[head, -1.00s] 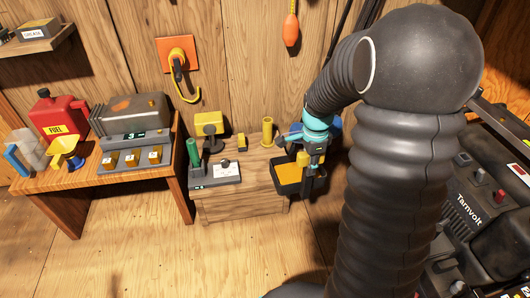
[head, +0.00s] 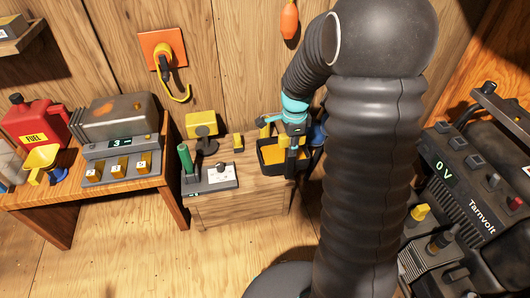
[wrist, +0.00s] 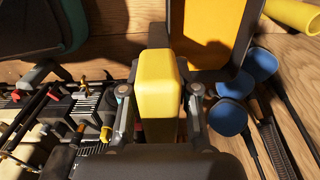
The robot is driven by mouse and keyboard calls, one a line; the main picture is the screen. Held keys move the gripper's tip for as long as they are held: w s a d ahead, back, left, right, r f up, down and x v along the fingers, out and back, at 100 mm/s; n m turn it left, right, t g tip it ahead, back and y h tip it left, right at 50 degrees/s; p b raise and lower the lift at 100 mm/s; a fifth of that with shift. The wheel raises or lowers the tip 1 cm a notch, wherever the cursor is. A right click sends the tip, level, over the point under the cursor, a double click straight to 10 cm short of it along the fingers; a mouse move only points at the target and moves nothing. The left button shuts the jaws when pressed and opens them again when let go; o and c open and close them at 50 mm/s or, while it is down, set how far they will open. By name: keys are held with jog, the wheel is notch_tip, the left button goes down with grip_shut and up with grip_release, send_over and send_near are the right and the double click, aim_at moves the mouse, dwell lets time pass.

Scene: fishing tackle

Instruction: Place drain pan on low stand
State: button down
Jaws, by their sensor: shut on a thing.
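The drain pan (head: 270,163) is a black tray with an orange-yellow inside. In the head view it is at the right end of the low wooden stand (head: 240,212), overlapping its top. I cannot tell whether it touches the top or hangs just above it. My gripper (head: 291,155) is at the pan's right side, partly hiding it. In the wrist view my gripper (wrist: 158,112) is shut on a yellow block-like grip (wrist: 160,85), which looks like the pan's handle. The pan (wrist: 205,30) lies beyond it, cut off by the top edge.
A grey device with a green handle (head: 187,160), a yellow lamp-like item (head: 202,126) and a small yellow block (head: 238,142) occupy the stand's left and back. Blue-ended items (wrist: 228,117) are near my gripper.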

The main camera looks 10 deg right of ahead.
send_over(267, 163)
notch_tip(267, 163, down, 5)
jog(key=shift+d+f, duration=0.1)
jog(key=shift+f, duration=2.15)
jog(key=c, duration=0.9)
grip_release()
jog(key=shift+s, duration=0.1)
jog(key=shift+o, duration=0.2)
